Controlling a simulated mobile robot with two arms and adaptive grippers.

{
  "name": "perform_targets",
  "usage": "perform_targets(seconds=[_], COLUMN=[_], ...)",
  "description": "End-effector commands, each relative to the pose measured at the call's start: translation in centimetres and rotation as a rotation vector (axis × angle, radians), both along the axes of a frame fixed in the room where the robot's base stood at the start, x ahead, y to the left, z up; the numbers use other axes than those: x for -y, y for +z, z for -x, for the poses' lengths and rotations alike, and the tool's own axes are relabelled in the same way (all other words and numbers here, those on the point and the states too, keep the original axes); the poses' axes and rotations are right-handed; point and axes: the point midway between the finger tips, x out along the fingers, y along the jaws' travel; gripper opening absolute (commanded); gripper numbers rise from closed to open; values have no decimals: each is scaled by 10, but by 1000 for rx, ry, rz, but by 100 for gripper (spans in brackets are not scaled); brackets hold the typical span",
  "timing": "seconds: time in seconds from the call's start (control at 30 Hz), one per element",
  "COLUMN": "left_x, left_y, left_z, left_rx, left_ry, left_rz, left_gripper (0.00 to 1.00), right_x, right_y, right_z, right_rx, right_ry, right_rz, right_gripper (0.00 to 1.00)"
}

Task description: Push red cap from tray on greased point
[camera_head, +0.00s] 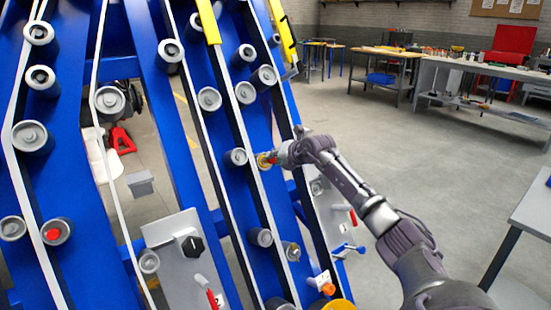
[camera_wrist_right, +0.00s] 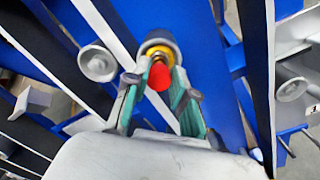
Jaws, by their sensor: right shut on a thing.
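My right gripper (camera_head: 276,159) reaches the blue chassis panel (camera_head: 232,130). Its fingers are closed around a small red cap (camera_wrist_right: 159,76), seen between the fingertips in the wrist view. The cap is in line with a round fitting with a yellow ring (camera_wrist_right: 157,50), which also shows beside the fingertips in the head view (camera_head: 263,161). The cap appears to be at the fitting; I cannot tell whether it is seated. Another roller at lower left has a red centre (camera_head: 53,234). My left gripper is not in view. No tray can be made out.
Several grey rollers, such as one just left of the fitting (camera_head: 236,157), stick out from the panel along belts. A grey box with a black knob (camera_head: 191,245) sits below. A grey table (camera_head: 533,205) stands at right. The floor behind my arm is open.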

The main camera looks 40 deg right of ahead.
Motion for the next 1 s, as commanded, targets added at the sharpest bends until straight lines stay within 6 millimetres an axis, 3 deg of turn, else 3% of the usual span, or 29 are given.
perform_targets(seconds=[1.0], left_x=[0], left_y=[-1], left_z=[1], left_rx=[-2], left_ry=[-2], left_rz=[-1], left_gripper=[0], right_x=[2], right_y=[-7], right_z=[-13], right_rx=[0], right_ry=[0], right_rz=[-1], right_gripper=[12])
